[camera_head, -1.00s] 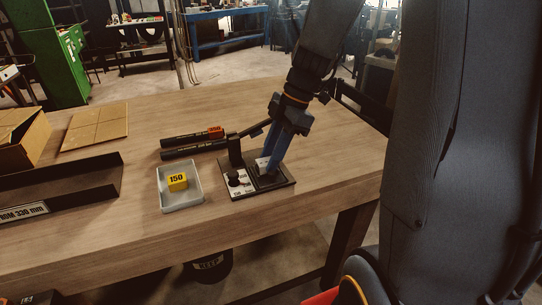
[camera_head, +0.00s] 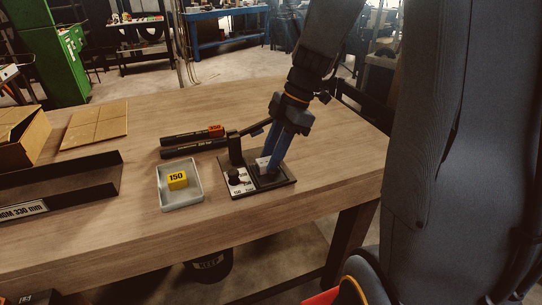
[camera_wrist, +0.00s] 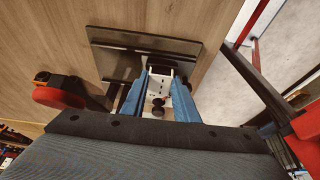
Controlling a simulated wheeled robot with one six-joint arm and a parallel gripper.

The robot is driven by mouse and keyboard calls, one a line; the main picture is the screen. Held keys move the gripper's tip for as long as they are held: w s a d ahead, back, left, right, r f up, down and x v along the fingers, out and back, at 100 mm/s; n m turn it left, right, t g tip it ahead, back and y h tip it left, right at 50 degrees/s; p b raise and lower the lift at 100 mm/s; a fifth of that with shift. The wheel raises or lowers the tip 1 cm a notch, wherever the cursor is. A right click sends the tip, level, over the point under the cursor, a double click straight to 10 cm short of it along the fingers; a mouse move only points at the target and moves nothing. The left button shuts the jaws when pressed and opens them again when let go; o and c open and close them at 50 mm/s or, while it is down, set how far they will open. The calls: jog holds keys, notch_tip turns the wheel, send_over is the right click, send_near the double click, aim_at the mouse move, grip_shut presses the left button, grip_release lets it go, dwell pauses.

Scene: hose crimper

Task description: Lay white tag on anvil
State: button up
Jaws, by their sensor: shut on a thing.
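My gripper (camera_head: 269,168) is over the right part of the crimper's black base plate (camera_head: 285,184), its blue fingers pointing down. It is shut on the white tag (camera_head: 262,162), which shows as a small pale piece at the fingertips. In the wrist view the white tag (camera_wrist: 160,72) sits between the two fingers, above or on the crimper. The anvil cannot be made out clearly beneath the fingers, and I cannot tell whether the tag touches it.
A grey tray (camera_head: 182,202) holding a yellow block (camera_head: 177,180) marked 150 lies left of the crimper. Two black rods (camera_head: 192,146) lie behind the tray. A black channel (camera_head: 70,183) and an open cardboard box (camera_head: 25,138) are farther left. The front tabletop is clear.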

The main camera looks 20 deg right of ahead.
jog(key=o, duration=1.1)
jog(key=shift+s+r, duration=0.1)
jog(key=shift+r+p, duration=1)
jog(key=shift+r, duration=0.4)
jog(key=shift+r+p, duration=1.65)
jog(key=shift+r, duration=0.9)
jog(key=shift+f, duration=0.1)
